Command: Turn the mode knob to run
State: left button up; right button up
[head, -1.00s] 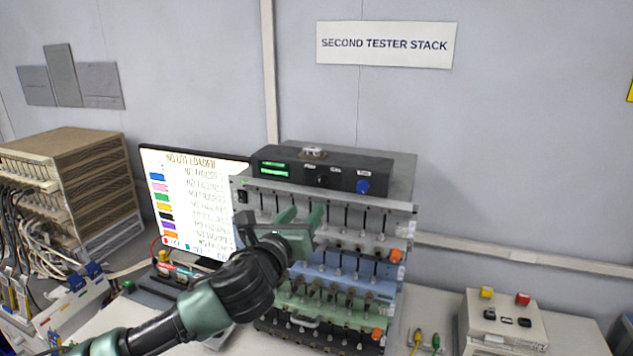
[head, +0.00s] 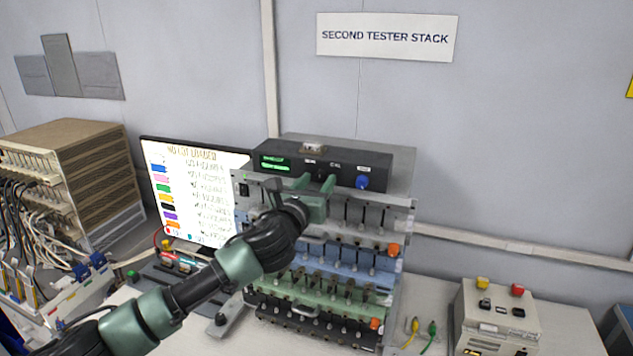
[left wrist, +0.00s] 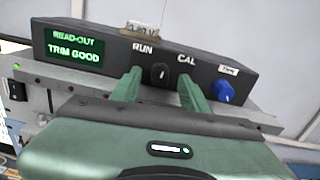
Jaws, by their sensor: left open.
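The mode knob (left wrist: 159,74) is a small black knob with a light pointer mark, on the black control box (left wrist: 100,48) on top of the tester stack. It sits between the RUN and CAL labels in the left wrist view. In the head view the knob (head: 321,175) shows just above my gripper's fingertips. My left gripper (left wrist: 160,82) is open, with its green fingers on either side of the knob, apart from it as far as I can tell. In the head view the left gripper (head: 313,187) reaches up to the box front. My right gripper is not in view.
A blue knob (left wrist: 223,91) is just right of the fingers. A green read-out (left wrist: 74,48) says TRIM GOOD. Rows of clamps fill the stack below the arm. A monitor (head: 190,195) stands left, and a button box (head: 500,318) stands right.

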pick_arm(q)
grip_shut()
jog(key=n, duration=0.4)
grip_release()
dwell(0.5)
